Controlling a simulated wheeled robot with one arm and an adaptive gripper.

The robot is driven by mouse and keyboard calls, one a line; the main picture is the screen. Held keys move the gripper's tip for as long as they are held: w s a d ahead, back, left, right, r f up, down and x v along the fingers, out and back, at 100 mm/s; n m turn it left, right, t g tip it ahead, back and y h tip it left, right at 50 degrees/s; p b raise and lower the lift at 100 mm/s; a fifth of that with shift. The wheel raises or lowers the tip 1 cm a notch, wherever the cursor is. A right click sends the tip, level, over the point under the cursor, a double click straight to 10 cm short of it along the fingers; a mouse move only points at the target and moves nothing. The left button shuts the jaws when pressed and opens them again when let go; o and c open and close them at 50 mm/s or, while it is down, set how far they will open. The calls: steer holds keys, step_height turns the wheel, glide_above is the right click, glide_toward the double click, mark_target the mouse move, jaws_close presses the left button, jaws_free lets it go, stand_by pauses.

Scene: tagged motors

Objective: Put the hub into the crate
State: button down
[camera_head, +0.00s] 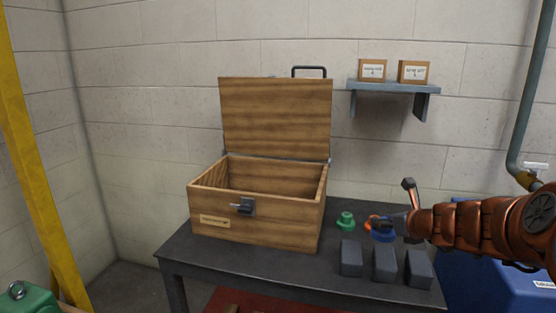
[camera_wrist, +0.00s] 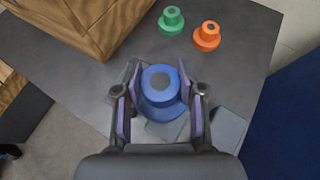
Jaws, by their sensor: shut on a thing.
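The wooden crate (camera_head: 265,225) stands on the dark table with its lid (camera_head: 276,117) raised, and its inside looks empty where it shows. A corner of it also shows at the upper left of the wrist view (camera_wrist: 72,25). My gripper (camera_wrist: 160,84) is shut on a blue stepped hub (camera_wrist: 160,93), with one finger on each side. In the head view my gripper (camera_head: 390,224) and the blue hub (camera_head: 382,237) are right of the crate, low over the table. I cannot tell whether the hub touches the table. A similar green piece (camera_head: 345,221) and an orange one (camera_head: 370,222) stand nearby.
Several dark grey blocks (camera_head: 351,258) stand along the table's front right. A wall shelf (camera_head: 394,88) with two small boxes hangs behind. A blue container (camera_head: 500,285) is right of the table (camera_head: 200,257). The crate's top opening is clear.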

steer(key=shift+s+a+f, duration=0.1)
steer(key=shift+a+f, duration=0.35)
steer(key=shift+a, duration=1.25)
steer(key=shift+s+a+f, duration=0.1)
steer(key=shift+a+f, duration=0.35)
steer(key=shift+a, duration=1.25)
steer(key=shift+s+a+f, duration=0.1)
steer(key=shift+a+f, duration=0.35)
steer(key=shift+a, duration=1.25)
step_height(320, 180, up, 20)
steer(key=p, duration=2)
steer(key=shift+f, duration=0.2)
steer(key=shift+r+m+h, duration=0.1)
steer(key=shift+m+h, duration=3.3)
steer(key=shift+h, duration=0.2)
steer(key=shift+d, duration=0.1)
